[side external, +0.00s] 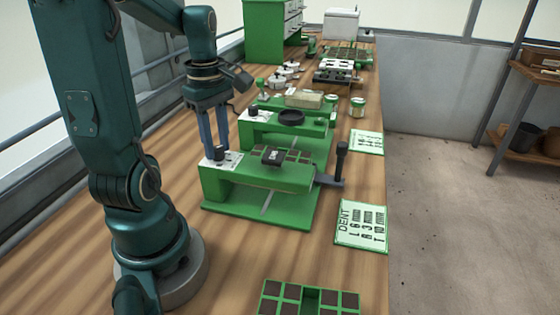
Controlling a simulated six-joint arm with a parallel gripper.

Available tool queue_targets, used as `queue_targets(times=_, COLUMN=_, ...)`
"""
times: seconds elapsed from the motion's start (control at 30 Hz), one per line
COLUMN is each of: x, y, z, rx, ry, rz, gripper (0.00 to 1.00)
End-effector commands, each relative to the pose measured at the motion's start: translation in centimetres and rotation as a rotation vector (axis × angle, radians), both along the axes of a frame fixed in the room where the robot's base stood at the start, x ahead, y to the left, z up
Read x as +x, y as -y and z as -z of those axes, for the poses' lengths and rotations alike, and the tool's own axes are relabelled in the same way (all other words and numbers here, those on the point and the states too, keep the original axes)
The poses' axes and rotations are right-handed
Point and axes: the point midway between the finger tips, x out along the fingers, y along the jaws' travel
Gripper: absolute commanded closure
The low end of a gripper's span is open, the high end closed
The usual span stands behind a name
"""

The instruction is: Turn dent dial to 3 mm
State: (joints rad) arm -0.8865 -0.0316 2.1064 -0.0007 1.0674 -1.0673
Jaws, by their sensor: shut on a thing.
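The dent station is a green machine (260,178) on the bench, with a green body, a black lever at its right end and a small tray of dark cells under it. Its white dial plate (232,160) is at the left end. My gripper (217,152) points straight down over this plate, its two blue fingers shut on the dent dial. The fingers mostly hide the dial, and its setting is too small to read. A green-edged DENT card (361,226) lies to the right.
A second green machine (285,125) with its own white plate stands just behind. A green cell tray (310,297) lies at the front. Jars, another card (366,142), a green drawer cabinet (272,30) and a white box (341,24) are farther back. Bare wood lies in front of the dent machine.

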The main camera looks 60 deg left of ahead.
Motion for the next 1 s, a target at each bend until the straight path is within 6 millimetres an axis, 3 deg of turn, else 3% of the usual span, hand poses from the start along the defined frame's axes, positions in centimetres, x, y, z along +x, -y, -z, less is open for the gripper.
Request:
queue_targets(times=0.73, x=0.02, y=-0.12, z=-0.11, rx=0.005, ry=0.002, rz=-0.092, gripper=1.00)
queue_targets(times=0.77, x=0.02, y=-0.13, z=-0.11, rx=0.005, ry=0.002, rz=-0.092, gripper=0.63)
queue_targets(times=0.83, x=0.02, y=-0.12, z=-0.09, rx=0.005, ry=0.002, rz=-0.092, gripper=0.37)
queue_targets(times=1.0, x=0.01, y=-0.07, z=-0.05, rx=0.003, ry=0.001, rz=-0.091, gripper=0.37)
